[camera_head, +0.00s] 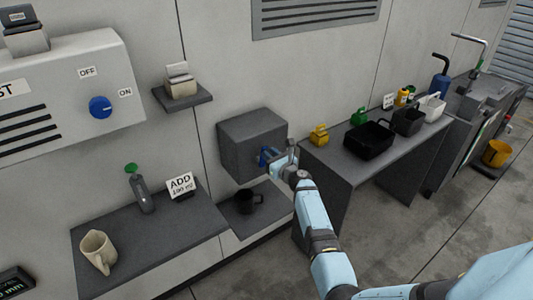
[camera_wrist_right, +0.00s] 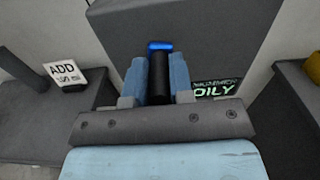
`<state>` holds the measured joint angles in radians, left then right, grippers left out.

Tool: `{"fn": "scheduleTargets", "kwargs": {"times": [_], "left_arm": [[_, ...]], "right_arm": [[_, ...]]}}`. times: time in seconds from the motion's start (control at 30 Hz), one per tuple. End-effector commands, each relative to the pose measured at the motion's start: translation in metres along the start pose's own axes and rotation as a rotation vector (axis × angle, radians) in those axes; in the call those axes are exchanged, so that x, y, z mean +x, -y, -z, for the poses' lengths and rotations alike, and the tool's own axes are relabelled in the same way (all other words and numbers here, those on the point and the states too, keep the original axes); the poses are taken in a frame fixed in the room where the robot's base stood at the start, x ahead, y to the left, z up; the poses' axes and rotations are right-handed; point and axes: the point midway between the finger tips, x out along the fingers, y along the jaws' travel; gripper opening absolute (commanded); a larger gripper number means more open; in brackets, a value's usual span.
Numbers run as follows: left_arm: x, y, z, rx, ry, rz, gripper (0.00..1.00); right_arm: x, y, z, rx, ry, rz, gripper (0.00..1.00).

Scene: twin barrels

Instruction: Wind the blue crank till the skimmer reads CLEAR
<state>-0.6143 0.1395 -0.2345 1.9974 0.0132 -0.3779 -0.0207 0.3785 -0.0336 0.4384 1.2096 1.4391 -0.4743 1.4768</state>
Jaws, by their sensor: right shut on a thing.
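The blue crank (camera_head: 264,156) sticks out of the front of a dark grey box (camera_head: 240,135) on the wall. In the right wrist view its blue part (camera_wrist_right: 160,45) shows beyond a black handle (camera_wrist_right: 160,80). My right gripper (camera_head: 284,160) is shut on the black handle, with one finger on each side of it. In the right wrist view a green display (camera_wrist_right: 214,88) on the box, partly hidden by my gripper, reads "OILY" under a dim word that looks like "SKIMMER". My left gripper is not in view.
A black mug (camera_head: 246,200) stands on a low shelf below the box. At left, a shelf holds a beige jug (camera_head: 98,251), a green-topped bottle (camera_head: 142,190) and an ADD sign (camera_head: 181,186). At right, a bench (camera_head: 340,165) carries a black bin (camera_head: 369,139) and several small containers.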

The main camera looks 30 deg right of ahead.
Motion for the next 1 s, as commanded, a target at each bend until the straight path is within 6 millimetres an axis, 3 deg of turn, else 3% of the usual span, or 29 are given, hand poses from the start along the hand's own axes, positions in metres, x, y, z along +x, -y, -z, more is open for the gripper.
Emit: {"fn": "scheduleTargets", "kwargs": {"times": [0.5,1.0], "left_arm": [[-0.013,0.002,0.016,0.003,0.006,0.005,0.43],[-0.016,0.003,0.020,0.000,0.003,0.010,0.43]], "right_arm": [[0.000,0.023,0.008,0.408,0.000,0.001,0.00],[0.000,0.028,0.014,0.533,-0.001,-0.001,0.00]]}}
